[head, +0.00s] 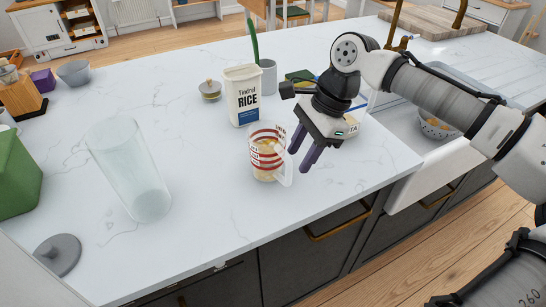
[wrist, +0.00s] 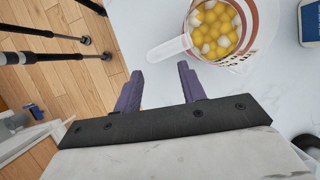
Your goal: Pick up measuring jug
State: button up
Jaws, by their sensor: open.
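The measuring jug (head: 264,154) is clear with red markings and stands upright on the white counter (head: 200,215). In the wrist view the jug (wrist: 217,28) is at the upper right, holding several yellow and white round pieces. Its handle (wrist: 170,48) points to the lower left there. My gripper (head: 301,160) is open and empty, just right of the jug in the head view, with purple fingers angled down. In the wrist view my gripper (wrist: 160,80) has its fingers apart, below and left of the jug, with a gap to the handle.
A rice container (head: 243,97) stands behind the jug, with a grey cup (head: 268,78) beyond it. A tall clear glass (head: 130,170) stands left. A grey lid (head: 58,254) lies front left. The sink (head: 410,125) is right.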

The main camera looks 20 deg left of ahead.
aim_at(292, 170)
jog(key=shift+s+p+x, duration=0.15)
jog(key=shift+p+x, duration=0.25)
jog(key=shift+x, duration=0.95)
jog(key=shift+s+p+x, duration=0.1)
jog(key=shift+p+x, duration=0.25)
jog(key=shift+x, duration=1)
jog(key=shift+d, duration=0.15)
grip_shut()
jog(key=shift+r, duration=0.1)
